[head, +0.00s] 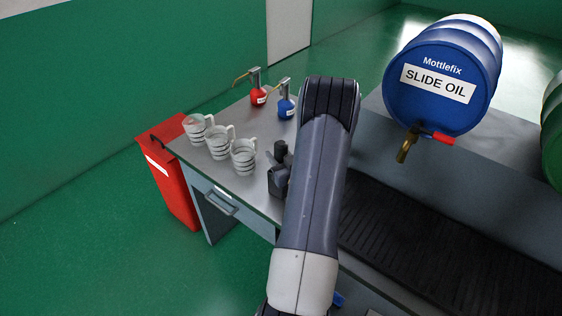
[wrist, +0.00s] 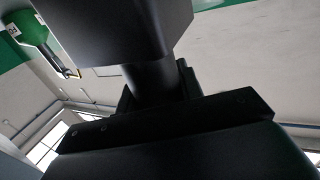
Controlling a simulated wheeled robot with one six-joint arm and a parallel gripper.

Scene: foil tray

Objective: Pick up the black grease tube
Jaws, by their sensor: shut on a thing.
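The black grease tube (wrist: 152,84) shows in the wrist view as a dark round part between my gripper's two fingers, with a wide black block above it. My gripper (head: 278,176) is shut on the tube. In the head view it is beside my arm, over the near edge of the grey bench. A small black part of the tube (head: 281,148) sticks up there. My arm hides the rest, and I cannot tell whether the tube touches the bench.
Three clear measuring jugs (head: 219,143) stand left of my gripper. A red oil can (head: 259,95) and a blue oil can (head: 286,107) stand behind. A blue drum (head: 440,85) with a brass tap lies at right above a black ribbed mat (head: 430,240). A red bin (head: 172,180) stands left.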

